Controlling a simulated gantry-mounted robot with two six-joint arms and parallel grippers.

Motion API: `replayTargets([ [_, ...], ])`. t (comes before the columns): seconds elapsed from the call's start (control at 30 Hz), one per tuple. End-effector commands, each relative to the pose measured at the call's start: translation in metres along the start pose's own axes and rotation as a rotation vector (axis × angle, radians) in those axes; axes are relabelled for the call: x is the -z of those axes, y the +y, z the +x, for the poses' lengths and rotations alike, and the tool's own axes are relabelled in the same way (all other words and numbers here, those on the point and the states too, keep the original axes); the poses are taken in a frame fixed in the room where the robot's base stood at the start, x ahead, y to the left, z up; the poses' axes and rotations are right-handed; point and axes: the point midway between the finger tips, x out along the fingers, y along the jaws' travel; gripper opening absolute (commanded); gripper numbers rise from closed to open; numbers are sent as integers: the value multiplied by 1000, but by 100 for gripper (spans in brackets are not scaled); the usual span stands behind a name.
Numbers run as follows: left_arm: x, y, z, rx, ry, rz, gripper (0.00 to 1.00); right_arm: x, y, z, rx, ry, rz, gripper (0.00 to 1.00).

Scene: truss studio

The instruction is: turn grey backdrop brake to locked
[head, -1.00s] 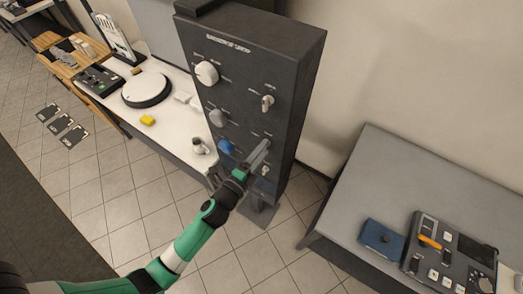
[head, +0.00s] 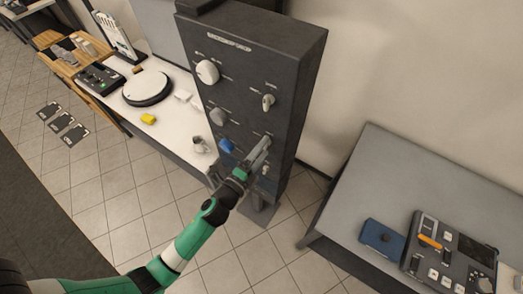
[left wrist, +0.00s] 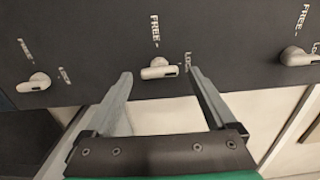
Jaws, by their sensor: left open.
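A dark upright panel (head: 245,75) carries round knobs on its left and small levers on its right. In the left wrist view a pale grey lever (left wrist: 158,70) on the panel has a FREE label above it and a partly hidden label, seemingly LOCK, at its right. Its handle lies roughly sideways in that picture. My left gripper (left wrist: 160,74) is open, one finger on either side of this lever, with no clear contact visible. In the head view my left gripper (head: 258,158) is at the lower right of the panel's face and covers part of it. My right gripper is not in view.
Other levers flank it in the wrist view, at left (left wrist: 36,82) and right (left wrist: 298,57). White (head: 207,72), grey (head: 217,117) and blue (head: 226,146) knobs are on the panel. A white table (head: 180,140) stands at left, a grey table (head: 375,165) at right.

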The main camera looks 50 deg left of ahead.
Motion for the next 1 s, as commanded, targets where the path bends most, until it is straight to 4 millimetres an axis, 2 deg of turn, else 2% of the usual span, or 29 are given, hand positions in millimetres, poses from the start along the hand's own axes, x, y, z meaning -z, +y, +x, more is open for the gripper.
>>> replayTargets([
  [0.17, 0, 1, -13, -2, 0, 0, 90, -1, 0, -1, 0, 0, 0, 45],
  [0.5, 0, 4, -90, -1, 2, 0, 90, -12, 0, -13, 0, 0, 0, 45],
  [0.6, 0, 4, -105, -1, 1, 1, 90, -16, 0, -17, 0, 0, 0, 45],
  [0.73, 0, 1, -115, 0, 1, 1, 90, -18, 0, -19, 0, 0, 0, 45],
  [1.0, 0, 0, -116, 0, 0, 0, 90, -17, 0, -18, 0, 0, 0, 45],
])
